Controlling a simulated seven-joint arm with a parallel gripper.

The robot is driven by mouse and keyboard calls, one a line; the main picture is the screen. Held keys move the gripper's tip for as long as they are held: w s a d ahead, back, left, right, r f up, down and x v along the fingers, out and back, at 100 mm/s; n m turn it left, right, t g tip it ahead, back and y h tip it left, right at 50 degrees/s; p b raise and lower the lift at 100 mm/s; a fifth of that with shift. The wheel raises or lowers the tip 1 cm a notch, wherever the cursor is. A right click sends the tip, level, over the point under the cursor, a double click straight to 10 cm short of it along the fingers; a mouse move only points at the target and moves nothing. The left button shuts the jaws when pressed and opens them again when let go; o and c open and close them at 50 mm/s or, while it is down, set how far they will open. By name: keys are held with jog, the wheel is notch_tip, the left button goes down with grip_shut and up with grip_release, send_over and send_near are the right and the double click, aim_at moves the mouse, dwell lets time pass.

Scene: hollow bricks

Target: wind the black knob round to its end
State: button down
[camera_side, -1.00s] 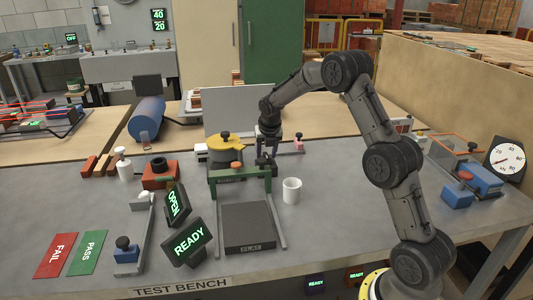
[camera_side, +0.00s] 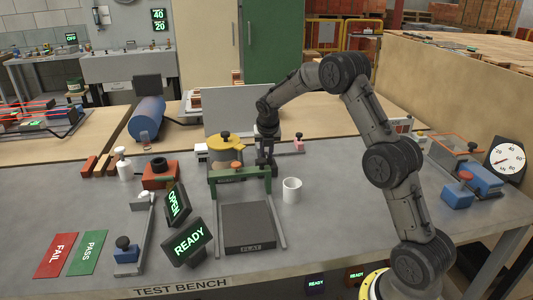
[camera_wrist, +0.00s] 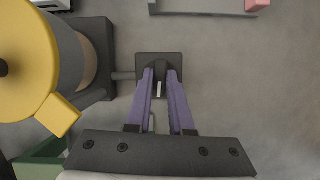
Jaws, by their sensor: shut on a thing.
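The black knob (camera_wrist: 160,70) sits over a small dark square base in the wrist view, mostly covered by my fingers. A pale strip shows between the fingers. My gripper (camera_wrist: 162,75) points down with its two purple-grey fingers shut on the knob from either side. In the side view my gripper (camera_side: 265,165) is low beside the yellow-lidded pot, and the knob is hidden behind it and the green frame. A rod joins the knob's base to the dark block under the yellow-lidded pot (camera_side: 225,148), which also shows at left in the wrist view (camera_wrist: 25,60).
A green frame (camera_side: 240,175) stands just in front of my gripper, with a dark flat plate (camera_side: 248,225) before it. A white cup (camera_side: 292,190) is close on the right. READY (camera_side: 189,238) and OPEN (camera_side: 177,204) signs stand front left. A round gauge (camera_side: 505,160) is far right.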

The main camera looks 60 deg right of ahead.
jog(key=m+g, duration=0.1)
jog(key=m, duration=0.2)
jog(key=m+g+h, duration=0.1)
jog(key=m, duration=0.2)
jog(key=shift+w+a, duration=0.1)
jog(key=shift+w, duration=0.1)
jog(key=m+g, duration=0.2)
jog(key=m, duration=0.3)
jog(key=shift+w, duration=0.15)
jog(key=m+g+y, duration=0.1)
jog(key=m, duration=0.2)
jog(key=m+g, duration=0.1)
jog(key=m, duration=0.2)
jog(key=shift+w+m+y, duration=0.15)
jog(key=shift+m+y, duration=0.25)
jog(key=m, duration=0.1)
jog(key=m+y, duration=0.1)
jog(key=m, duration=0.1)
jog(key=shift+d+m+g, duration=0.2)
jog(key=shift+m+g, duration=0.1)
jog(key=shift+g, duration=0.1)
jog(key=shift+m+y, duration=0.3)
jog(key=shift+m, duration=0.2)
jog(key=c, duration=0.8)
grip_release()
